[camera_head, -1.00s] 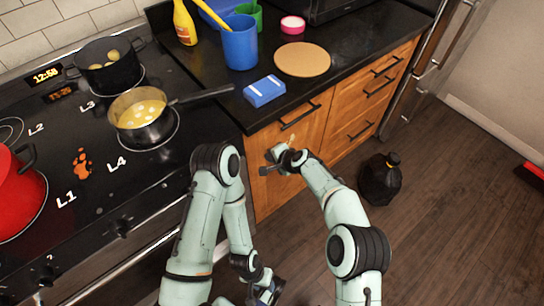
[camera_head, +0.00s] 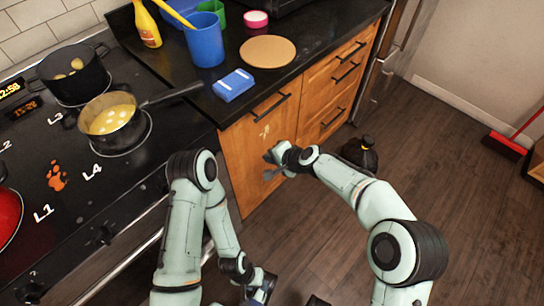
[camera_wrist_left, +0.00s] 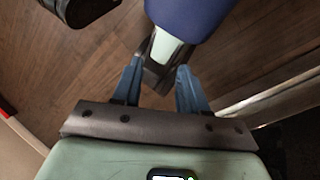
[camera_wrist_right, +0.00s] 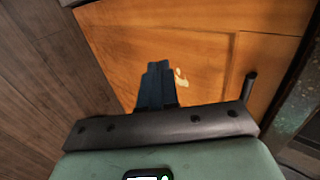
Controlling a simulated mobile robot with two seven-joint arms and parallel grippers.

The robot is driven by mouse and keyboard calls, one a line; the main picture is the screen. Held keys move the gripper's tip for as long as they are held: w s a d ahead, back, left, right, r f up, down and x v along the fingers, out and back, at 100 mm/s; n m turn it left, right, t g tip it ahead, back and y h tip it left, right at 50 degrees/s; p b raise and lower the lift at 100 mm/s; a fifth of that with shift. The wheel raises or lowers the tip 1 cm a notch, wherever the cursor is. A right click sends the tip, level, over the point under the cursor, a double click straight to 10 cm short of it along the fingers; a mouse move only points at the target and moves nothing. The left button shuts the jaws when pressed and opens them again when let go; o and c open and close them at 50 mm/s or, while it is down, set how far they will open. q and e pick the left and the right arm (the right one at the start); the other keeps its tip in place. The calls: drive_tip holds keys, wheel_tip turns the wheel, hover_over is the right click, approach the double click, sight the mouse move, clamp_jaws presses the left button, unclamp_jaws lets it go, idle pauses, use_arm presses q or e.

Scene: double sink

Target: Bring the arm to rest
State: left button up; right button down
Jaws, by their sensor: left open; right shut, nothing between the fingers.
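My right gripper (camera_head: 271,166) is shut and empty in the head view, in front of the wooden cabinet (camera_head: 243,165). In the right wrist view its fingers (camera_wrist_right: 157,84) are together, with the cabinet door behind them. My left gripper (camera_head: 262,290) is low at the bottom of the head view, folded down beside the stove front and partly cut off. In the left wrist view its fingers (camera_wrist_left: 158,85) are apart with nothing held between them, above the floor; part of my own body shows beyond them.
The stove holds a pot with yellow contents (camera_head: 113,120) and a black pot (camera_head: 72,70). A black bag (camera_head: 361,154) sits on the floor.

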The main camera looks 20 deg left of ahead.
drive_tip(key=shift+d+r, duration=0.15)
drive_tip(key=shift+d, duration=0.05)
drive_tip(key=s+d+f+g+h+p, duration=0.1)
drive_tip(key=s+d+f+h+p, duration=0.2)
drive_tip(key=d+f, duration=0.6)
drive_tip(key=s+d+f+h+p, duration=0.1)
drive_tip(key=s+d+f+p, duration=0.35)
drive_tip(key=d, duration=0.75)
drive_tip(key=s+d+f+g+p, duration=0.1)
drive_tip(key=s+d, duration=0.3)
drive_tip(key=s, duration=0.3)
drive_tip(key=s+d+f+g+h+p, duration=0.1)
drive_tip(key=s+d, duration=0.3)
drive_tip(key=s, duration=0.4)
drive_tip(key=s+d+g+p, duration=0.1)
drive_tip(key=s+d+p, duration=0.1)
drive_tip(key=s+d, duration=0.3)
drive_tip(key=s, duration=0.3)
drive_tip(key=shift+s+f, duration=0.15)
drive_tip(key=shift+f, duration=0.25)
